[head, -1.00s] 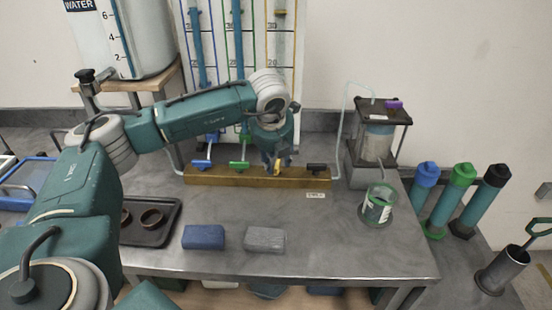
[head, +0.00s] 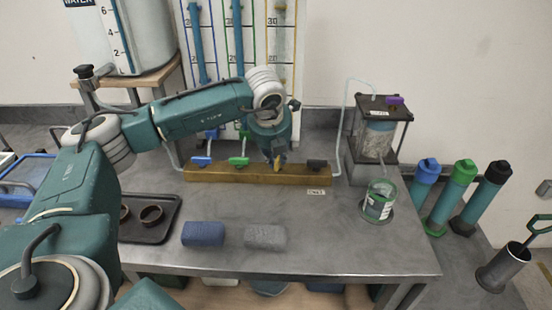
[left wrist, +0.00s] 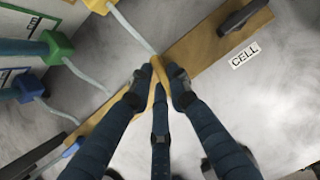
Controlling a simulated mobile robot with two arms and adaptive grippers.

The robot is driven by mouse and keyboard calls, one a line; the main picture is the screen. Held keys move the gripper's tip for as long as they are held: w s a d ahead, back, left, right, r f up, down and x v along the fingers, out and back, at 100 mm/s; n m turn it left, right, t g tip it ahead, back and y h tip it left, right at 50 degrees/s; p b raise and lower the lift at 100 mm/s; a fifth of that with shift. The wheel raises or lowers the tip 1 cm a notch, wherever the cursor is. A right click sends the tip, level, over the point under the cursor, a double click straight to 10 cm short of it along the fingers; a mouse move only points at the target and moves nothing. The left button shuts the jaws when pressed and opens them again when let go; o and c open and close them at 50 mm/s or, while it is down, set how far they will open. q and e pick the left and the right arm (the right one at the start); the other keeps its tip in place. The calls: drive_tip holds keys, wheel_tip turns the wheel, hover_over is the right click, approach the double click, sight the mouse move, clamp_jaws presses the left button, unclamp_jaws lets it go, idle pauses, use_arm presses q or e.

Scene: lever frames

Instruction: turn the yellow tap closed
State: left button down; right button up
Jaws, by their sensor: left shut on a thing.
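The yellow tap (head: 277,163) sits on the brass manifold bar (head: 215,174) at the back of the bench, between the green tap (head: 239,161) and the black tap (head: 317,164). My left gripper (head: 276,160) comes down on it from above. In the left wrist view the gripper (left wrist: 160,78) has its fingers closed around the yellow handle (left wrist: 157,66). The fingers hide part of the handle, so its exact angle to the bar is hard to tell. My right gripper is not in view.
A blue tap (head: 202,161) is further left on the bar. A blue block (head: 203,234) and a grey block (head: 265,237) lie at the front. A glass jar (head: 379,202) and a framed cell (head: 378,135) stand right. A dark tray (head: 165,228) is at left.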

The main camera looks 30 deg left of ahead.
use_arm(q)
drive_tip(key=m+h+b, duration=0.1)
drive_tip(key=m+b, duration=0.1)
drive_tip(key=m, duration=0.1)
drive_tip(key=shift+a+t, duration=0.15)
drive_tip(key=shift+t, duration=0.15)
drive_tip(key=shift+w+m+h, duration=0.1)
drive_tip(key=shift+m+h, duration=0.3)
drive_tip(key=shift+m, duration=0.6)
drive_tip(key=shift+a+r+m+h, duration=0.1)
drive_tip(key=shift+m+h, duration=0.3)
drive_tip(key=shift+m, duration=0.4)
drive_tip(key=shift+w+m+h, duration=0.15)
drive_tip(key=shift+m+h, duration=0.15)
drive_tip(key=shift+m, duration=0.7)
drive_tip(key=m+h+p, duration=0.1)
drive_tip(key=m, duration=0.1)
drive_tip(key=shift+r+m+g, duration=0.1)
drive_tip(key=shift+m+g, duration=0.2)
drive_tip(key=shift+g, duration=0.1)
drive_tip(key=m+p, duration=0.1)
drive_tip(key=m, duration=0.2)
drive_tip(key=shift+w+g+h, duration=0.2)
drive_tip(key=shift+g+h, duration=0.2)
drive_tip(key=shift+m+p, duration=0.35)
drive_tip(key=shift+m, duration=0.55)
drive_tip(key=shift+g+h, duration=0.3)
